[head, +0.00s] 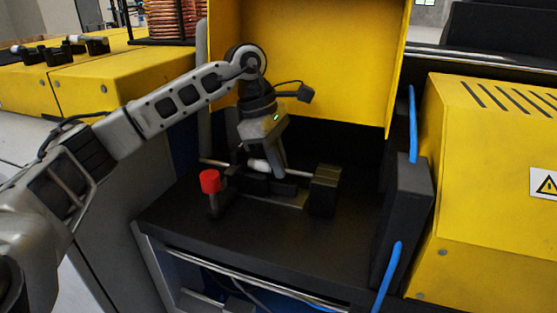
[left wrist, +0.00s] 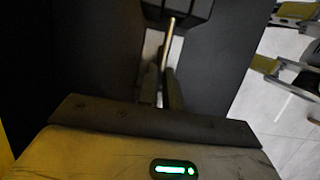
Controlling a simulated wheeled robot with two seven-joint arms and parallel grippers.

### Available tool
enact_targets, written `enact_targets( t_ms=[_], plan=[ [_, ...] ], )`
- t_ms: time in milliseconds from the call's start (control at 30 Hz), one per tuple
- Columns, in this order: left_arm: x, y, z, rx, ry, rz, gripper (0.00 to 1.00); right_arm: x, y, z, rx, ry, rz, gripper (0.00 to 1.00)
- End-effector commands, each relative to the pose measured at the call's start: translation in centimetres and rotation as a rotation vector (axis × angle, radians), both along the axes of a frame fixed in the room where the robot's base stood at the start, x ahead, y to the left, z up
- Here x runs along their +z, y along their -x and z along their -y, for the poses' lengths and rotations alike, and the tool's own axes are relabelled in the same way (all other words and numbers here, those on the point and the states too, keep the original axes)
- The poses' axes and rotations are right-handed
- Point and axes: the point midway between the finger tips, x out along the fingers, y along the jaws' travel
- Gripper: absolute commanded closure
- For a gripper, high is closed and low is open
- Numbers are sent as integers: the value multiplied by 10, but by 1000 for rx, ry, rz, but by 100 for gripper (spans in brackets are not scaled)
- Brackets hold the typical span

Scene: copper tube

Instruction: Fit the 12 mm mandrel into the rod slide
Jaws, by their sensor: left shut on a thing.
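The rod slide stands on the black machine bed, with a dark block (head: 325,190) at its right end and a thin metal rod (head: 298,173) running level into that block. My left gripper (head: 268,168) reaches down over the slide from behind and is shut on a pale, short cylinder, which I take as the 12 mm mandrel (head: 257,165). In the left wrist view the fingers (left wrist: 162,88) close around a pale piece, with the rod (left wrist: 169,38) beyond them. The fingers hide much of the mandrel. Whether it is seated in the slide I cannot tell. My right gripper is out of view.
A red knob (head: 210,181) stands on the bed left of the slide. A yellow hood (head: 310,50) rises behind. Black holders with pale pieces (head: 95,45) sit on the yellow bench. The bed's front is clear.

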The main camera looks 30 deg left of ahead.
Motion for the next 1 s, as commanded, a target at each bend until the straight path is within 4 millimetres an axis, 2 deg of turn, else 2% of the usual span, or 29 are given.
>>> enact_targets(
  t_ms=[700, 800, 833, 1000],
  plan=[
    [-18, 0, 0, 1, 0, 2, 100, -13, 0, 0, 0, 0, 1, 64],
    [-17, 0, 0, 0, 0, 1, 70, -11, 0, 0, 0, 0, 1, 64],
    [-17, 0, 0, 0, 0, 1, 67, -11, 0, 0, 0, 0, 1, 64],
    [-18, 0, 0, 0, 0, 0, 67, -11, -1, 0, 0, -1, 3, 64]
  ],
)
